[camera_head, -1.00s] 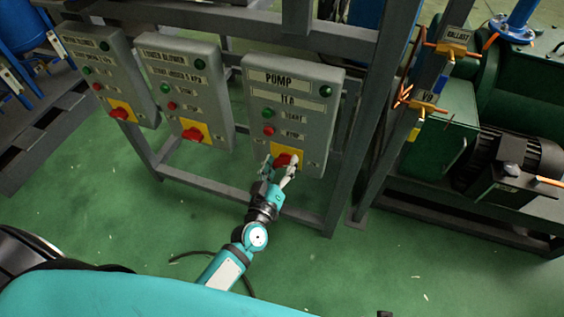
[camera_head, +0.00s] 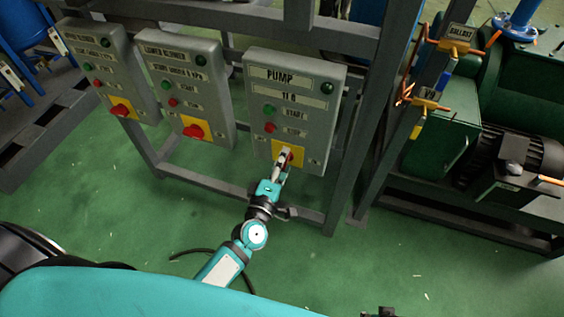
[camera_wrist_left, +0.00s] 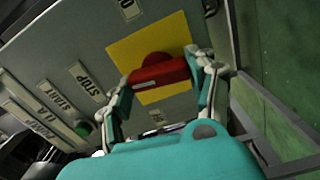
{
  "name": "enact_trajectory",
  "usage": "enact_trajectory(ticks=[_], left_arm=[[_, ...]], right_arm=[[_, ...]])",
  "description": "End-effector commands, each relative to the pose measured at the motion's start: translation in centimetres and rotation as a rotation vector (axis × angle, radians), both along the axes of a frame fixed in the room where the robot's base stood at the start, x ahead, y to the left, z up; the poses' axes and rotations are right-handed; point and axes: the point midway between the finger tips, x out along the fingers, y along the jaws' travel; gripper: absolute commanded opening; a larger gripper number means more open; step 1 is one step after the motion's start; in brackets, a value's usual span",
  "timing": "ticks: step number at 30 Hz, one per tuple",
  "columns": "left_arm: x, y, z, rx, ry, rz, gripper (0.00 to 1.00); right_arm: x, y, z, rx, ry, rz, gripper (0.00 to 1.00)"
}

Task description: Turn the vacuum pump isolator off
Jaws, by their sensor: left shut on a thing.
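The pump isolator is a red rotary knob (camera_head: 290,153) on a yellow plate (camera_head: 277,148), low on the grey PUMP control box (camera_head: 319,120). My left gripper (camera_head: 284,158) is at the knob and partly covers it in the head view. In the left wrist view the red handle (camera_wrist_left: 160,72) lies between the two fingers of the left gripper (camera_wrist_left: 163,80), one on each side, and the gripper is shut on it. The handle looks tilted in that view, against the yellow plate. My right gripper is not recognisable in any view.
Two similar boxes, the middle one (camera_head: 183,85) and the left one (camera_head: 108,70), have their own red knobs. A grey frame post (camera_head: 345,170) stands just right of the PUMP box. Green pump machinery (camera_head: 440,140) is further right. The green floor in front is open.

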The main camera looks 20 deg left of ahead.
Motion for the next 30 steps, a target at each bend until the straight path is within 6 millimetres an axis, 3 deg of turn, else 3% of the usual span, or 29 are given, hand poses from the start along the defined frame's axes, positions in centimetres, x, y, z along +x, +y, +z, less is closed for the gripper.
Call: enact_trajectory(ticks=[10,25,26,30], left_arm=[[-0.1,0.0,-0.3,-0.125,0.009,0.0,0.26],[-0.1,0.0,-0.3,-0.145,0.011,0.0,0.26],[-0.1,0.0,-0.3,-0.146,0.011,0.0,0.6],[-0.1,0.0,-0.3,-0.144,0.01,0.0,0.78]], right_arm=[[0.1,0.1,0.9,0.002,-0.003,-0.001,0.4],[0.6,0.0,1.2,0.0,-0.012,-0.001,0.4],[0.6,0.0,1.2,0.0,-0.012,-0.001,0.4],[0.5,0.0,1.1,0.0,-0.009,-0.001,0.4]])
